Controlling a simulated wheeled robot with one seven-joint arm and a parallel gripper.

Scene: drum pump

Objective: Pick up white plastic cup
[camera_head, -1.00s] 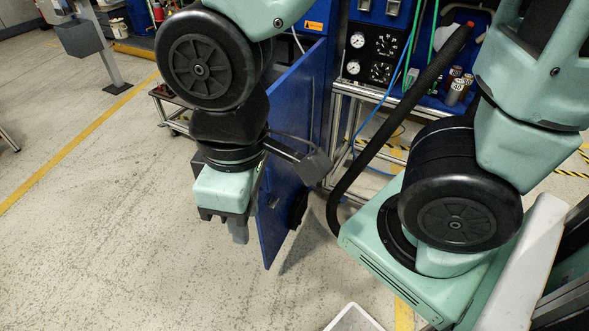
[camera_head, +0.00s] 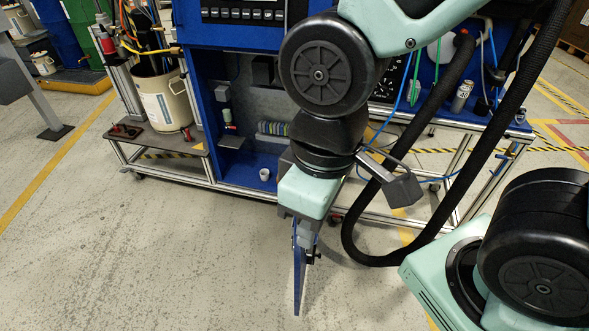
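A small white cup (camera_head: 264,174) stands on the floor of the open blue cabinet, near its front edge, to the left of my gripper. My gripper (camera_head: 305,236) points down in front of the cabinet, at the right side of the opening. Its fingers are small and partly hidden by the gripper body, so I cannot tell whether they are open or shut. The cup is clear of the gripper.
A white bucket (camera_head: 163,97) stands on a low cart (camera_head: 150,140) to the left. Metal frame rails (camera_head: 240,189) run along the cabinet's base. The floor in front and left is free.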

